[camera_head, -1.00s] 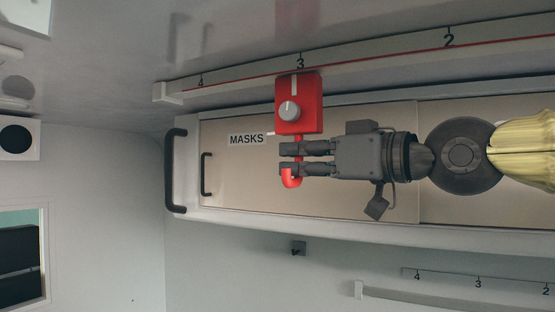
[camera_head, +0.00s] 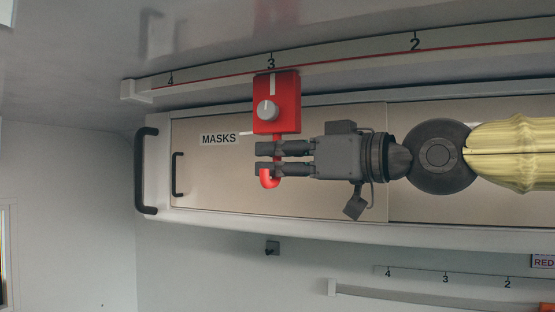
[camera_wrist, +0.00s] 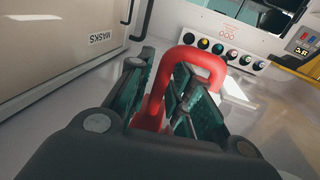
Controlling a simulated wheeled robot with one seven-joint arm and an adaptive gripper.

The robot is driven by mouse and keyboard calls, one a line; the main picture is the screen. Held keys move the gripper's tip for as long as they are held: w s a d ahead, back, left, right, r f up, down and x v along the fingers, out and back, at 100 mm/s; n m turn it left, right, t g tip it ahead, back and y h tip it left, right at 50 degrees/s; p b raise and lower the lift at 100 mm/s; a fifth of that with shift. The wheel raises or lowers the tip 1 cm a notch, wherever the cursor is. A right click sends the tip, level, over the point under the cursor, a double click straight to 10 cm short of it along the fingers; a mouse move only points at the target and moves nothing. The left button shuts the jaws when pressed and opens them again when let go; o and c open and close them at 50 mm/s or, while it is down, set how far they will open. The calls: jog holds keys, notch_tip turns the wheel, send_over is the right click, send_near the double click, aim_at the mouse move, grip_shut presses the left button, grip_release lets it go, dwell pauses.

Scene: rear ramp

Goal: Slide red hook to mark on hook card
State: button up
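The red hook (camera_head: 277,104) is a red block with a grey knob and a curved red bar below it. It hangs from the upper rail just right of the 3 mark. My gripper (camera_head: 268,158) reaches in from the right and is shut on the curved bar. In the wrist view the bent bar of the red hook (camera_wrist: 205,62) passes between the dark fingers of my gripper (camera_wrist: 167,95). A card reading RED (camera_head: 543,261) is cut off at the lower right edge; I cannot read the rest.
The upper rail (camera_head: 340,66) carries marks 4, 3 and 2 from left to right. Behind the hook is a beige cabinet labelled MASKS (camera_head: 219,139), with a dark handle (camera_head: 145,170) at its left. A lower marked rail (camera_head: 440,300) and a row of knobs (camera_wrist: 218,47) also show.

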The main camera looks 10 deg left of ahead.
jog(key=shift+d, duration=0.1)
jog(key=v, duration=1.2)
dwell(0.4)
